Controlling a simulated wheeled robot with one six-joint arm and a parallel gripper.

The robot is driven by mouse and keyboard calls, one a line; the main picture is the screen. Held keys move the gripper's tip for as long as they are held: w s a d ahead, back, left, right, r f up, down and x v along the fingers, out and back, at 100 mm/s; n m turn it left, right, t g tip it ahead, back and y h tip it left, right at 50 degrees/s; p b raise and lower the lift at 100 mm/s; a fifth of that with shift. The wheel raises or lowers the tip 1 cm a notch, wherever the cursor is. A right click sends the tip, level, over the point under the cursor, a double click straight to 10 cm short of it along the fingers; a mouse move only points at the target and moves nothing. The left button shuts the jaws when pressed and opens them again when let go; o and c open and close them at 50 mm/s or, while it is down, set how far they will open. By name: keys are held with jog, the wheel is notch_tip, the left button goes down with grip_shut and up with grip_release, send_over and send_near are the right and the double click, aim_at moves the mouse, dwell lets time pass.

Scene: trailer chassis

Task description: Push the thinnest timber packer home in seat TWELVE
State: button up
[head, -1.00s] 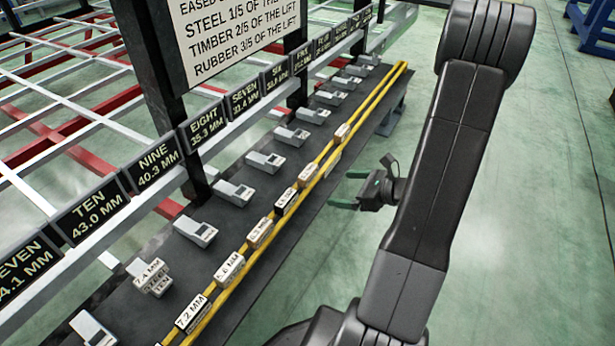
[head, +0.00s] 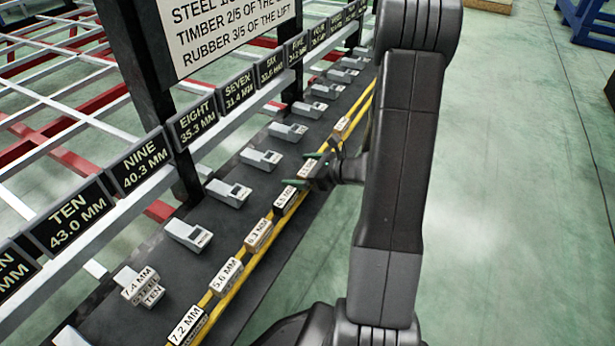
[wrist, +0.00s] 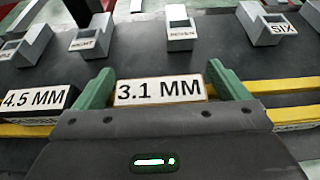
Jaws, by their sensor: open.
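A timber-edged packer labelled 3.1 MM (wrist: 160,91) sits on the yellow rails, between the green fingers of my gripper (wrist: 160,88) in the wrist view. The fingers are open on either side of it; whether they touch it I cannot tell. In the head view my gripper (head: 308,170) is low over the rail row. Seat TWELVE is not in view.
Grey seat blocks (head: 188,234) line the dark bench beside the rails. A 7.4 MM packer (head: 139,282) is at the seat marked TEN. Number boards such as NINE (head: 139,163) and a black post stand behind the seats. Green floor right of the bench is open.

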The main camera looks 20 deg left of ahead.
jog(key=shift+c, duration=0.4)
jog(key=c, duration=1)
jog(key=shift+r, duration=0.15)
